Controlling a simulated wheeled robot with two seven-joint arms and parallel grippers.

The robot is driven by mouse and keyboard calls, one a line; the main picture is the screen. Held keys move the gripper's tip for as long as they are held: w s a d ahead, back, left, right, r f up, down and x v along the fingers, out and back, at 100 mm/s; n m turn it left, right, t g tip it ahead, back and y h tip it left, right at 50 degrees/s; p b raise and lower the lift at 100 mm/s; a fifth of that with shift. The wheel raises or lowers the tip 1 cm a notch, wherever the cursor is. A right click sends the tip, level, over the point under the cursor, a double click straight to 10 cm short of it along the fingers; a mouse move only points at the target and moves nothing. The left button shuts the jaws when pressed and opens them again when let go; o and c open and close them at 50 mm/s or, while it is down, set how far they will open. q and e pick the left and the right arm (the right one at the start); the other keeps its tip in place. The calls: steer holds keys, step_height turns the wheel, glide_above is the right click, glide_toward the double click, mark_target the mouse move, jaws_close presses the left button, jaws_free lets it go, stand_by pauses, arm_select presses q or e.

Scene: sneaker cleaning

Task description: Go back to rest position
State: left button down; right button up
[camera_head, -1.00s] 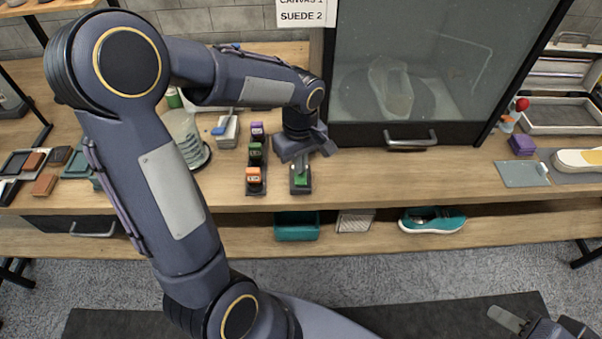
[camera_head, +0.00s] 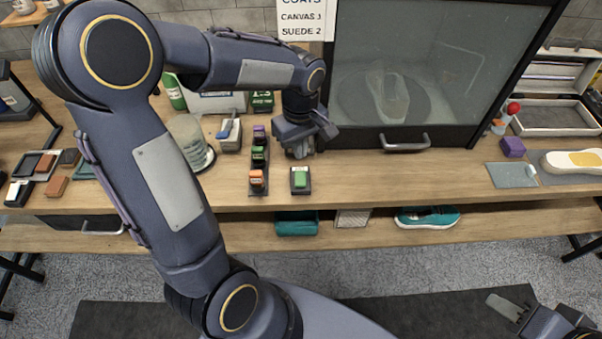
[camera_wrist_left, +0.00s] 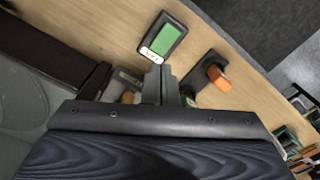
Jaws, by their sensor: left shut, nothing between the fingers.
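My left gripper (camera_head: 301,152) is shut and empty. It hangs above the bench beside the cabinet's left front edge. In the head view that block (camera_head: 300,178) lies on the bench just in front of the gripper. My right gripper (camera_head: 508,308) is low at the bottom right, partly cut off, over the dark floor mat. Whether its fingers are apart is unclear.
A dark rack (camera_head: 258,180) with purple, green and orange blocks stands left of the green block. A glass-fronted cabinet (camera_head: 405,143) holds a shoe behind it. A teal shoe (camera_head: 427,217) lies on the lower shelf.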

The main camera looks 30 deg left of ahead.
stand_by(0.3)
arm_select(q)
steer(key=s+d+r+m+t+h, duration=0.2)
steer(key=s+m, duration=0.3)
steer(key=s, duration=0.3)
steer(key=s+d+r+m+t+h, duration=0.1)
steer(key=s+d+r+m+t, duration=0.1)
steer(key=s, duration=0.7)
step_height(320, 180, up, 3)
steer(key=m+t, duration=0.1)
steer(key=m, duration=0.2)
steer(key=shift+f+m+t+h, duration=0.15)
steer(key=shift+m+t+h, duration=0.15)
steer(key=shift+h, duration=0.1)
steer(key=shift+w, duration=0.15)
